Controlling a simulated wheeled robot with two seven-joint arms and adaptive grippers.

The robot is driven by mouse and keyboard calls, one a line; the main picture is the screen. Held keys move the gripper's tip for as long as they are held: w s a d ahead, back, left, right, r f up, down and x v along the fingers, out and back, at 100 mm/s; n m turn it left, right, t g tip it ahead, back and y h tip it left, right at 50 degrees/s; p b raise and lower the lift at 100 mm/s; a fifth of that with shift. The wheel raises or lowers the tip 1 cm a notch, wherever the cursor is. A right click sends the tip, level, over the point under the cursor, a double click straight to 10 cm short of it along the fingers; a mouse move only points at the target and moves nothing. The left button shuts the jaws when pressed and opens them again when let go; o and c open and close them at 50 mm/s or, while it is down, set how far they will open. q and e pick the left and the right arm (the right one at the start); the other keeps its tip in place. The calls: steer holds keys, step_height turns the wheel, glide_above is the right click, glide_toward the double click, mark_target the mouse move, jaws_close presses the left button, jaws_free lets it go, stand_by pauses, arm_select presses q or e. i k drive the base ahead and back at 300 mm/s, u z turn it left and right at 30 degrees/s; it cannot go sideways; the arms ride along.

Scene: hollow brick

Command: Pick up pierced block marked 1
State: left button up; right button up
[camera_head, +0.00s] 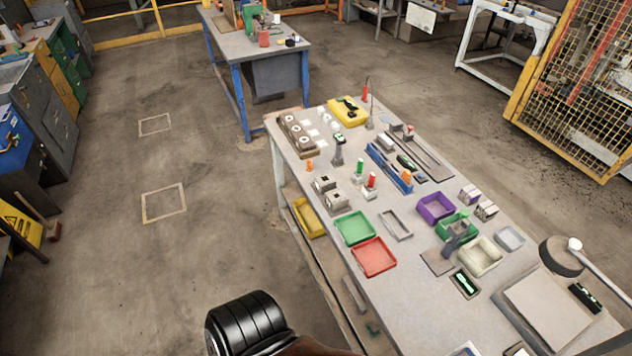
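Two small grey-beige blocks with a dark opening on top stand near the left edge of the long workbench (420,285). The farther block (324,184) and the nearer block (336,201) are close together, just beyond the green tray. They look like the pierced blocks, but any number on them is too small to read, so I cannot tell which is marked 1. Neither gripper shows in the head view.
A brown holder (297,135) stands at the far left corner. Red and green-topped pieces stand right of the blocks.

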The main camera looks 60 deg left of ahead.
mark_target(325, 183)
steer(key=u, duration=0.05)
steer(key=k, duration=0.2)
steer(key=u, duration=1.45)
steer(key=k, duration=0.3)
steer(key=u, duration=1.7)
steer(key=i, duration=1.65)
steer(key=z, duration=1)
steer(key=i, duration=0.65)
steer(key=z, duration=0.75)
